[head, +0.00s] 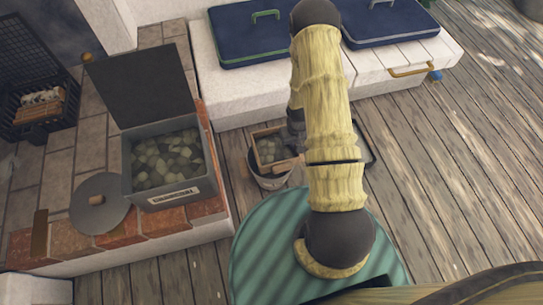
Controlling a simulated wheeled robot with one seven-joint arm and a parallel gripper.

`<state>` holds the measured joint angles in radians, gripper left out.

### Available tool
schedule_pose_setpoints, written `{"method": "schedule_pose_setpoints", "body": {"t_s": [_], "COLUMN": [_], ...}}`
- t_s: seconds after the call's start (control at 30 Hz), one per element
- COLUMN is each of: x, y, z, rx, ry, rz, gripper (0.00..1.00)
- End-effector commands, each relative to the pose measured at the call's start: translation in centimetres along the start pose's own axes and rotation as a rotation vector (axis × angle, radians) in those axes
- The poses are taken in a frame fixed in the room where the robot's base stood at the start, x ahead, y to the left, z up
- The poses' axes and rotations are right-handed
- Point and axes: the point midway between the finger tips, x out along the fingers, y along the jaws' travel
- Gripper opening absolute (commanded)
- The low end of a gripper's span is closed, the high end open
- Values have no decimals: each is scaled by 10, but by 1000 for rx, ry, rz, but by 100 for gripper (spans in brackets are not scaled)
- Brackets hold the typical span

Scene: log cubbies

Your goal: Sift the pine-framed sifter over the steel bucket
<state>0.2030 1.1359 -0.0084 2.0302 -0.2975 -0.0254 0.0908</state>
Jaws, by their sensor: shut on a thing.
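The pine-framed sifter (258,135) is a small square wooden tray with grey-green lumps in it. It is above the mouth of the steel bucket (272,183), which stands on the deck. The sifter hides part of the bucket's opening, and I cannot tell whether the two touch. My gripper (296,138) is at the right side of the sifter and shut on it. My arm hides much of the gripper and its fingertips.
An open grey bin (128,173) of similar lumps stands on the brick ledge at left, beside a round grey lid (98,204). A black crate (42,95) is farther left. A white bench (218,88) with blue cushions (262,45) is behind.

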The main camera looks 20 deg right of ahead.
Motion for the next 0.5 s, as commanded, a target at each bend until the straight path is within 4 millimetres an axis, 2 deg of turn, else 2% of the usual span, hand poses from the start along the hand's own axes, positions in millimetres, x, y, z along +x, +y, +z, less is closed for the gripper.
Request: {"method": "schedule_pose_setpoints", "body": {"t_s": [0.5], "x": [-1], "y": [-39], "z": [0], "rx": [0], "ry": [0], "rz": [1], "gripper": [0]}}
